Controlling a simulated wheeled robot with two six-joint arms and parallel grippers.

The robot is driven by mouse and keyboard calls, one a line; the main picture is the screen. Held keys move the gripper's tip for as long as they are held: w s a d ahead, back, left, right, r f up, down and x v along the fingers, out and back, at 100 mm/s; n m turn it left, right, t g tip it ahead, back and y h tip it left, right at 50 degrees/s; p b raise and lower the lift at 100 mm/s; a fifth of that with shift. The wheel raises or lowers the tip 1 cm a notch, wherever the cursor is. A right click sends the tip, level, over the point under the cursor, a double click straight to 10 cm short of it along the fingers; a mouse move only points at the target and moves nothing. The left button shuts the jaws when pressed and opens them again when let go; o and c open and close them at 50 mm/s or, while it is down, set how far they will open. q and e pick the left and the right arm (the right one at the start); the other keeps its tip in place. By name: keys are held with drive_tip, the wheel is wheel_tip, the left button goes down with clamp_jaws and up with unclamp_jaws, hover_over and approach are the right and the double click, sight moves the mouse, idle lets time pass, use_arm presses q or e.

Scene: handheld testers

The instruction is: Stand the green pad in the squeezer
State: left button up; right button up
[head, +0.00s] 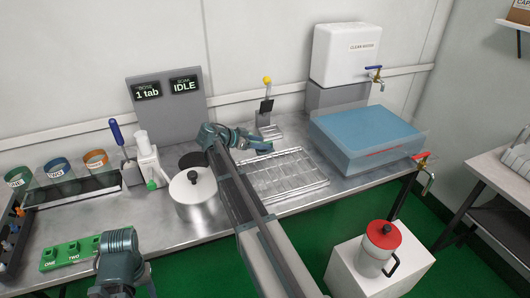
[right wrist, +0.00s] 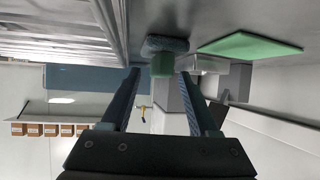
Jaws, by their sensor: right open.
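A flat green slab, which looks like the green pad (right wrist: 250,47), lies on the metal bench in the right wrist view, to one side of my fingers. The head view does not clearly show it; my right arm covers part of that area. The squeezer looks to be the small lever stand with a yellow knob (head: 267,105), just behind my right gripper (head: 262,144). My right gripper is open over the bench. A small green block (right wrist: 163,65) with a blue-grey lump shows between its fingertips (right wrist: 160,75), not clamped. My left arm shows at lower left; its fingers are not visible.
A lidded steel pot (head: 195,200) stands close to my right arm's left side. A white water tank (head: 345,55) stands at the back.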

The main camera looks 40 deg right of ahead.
clamp_jaws()
idle(0.4)
drive_tip(key=shift+r, duration=0.1)
wheel_tip(320, 180, up, 19)
drive_tip(key=p, duration=1.9)
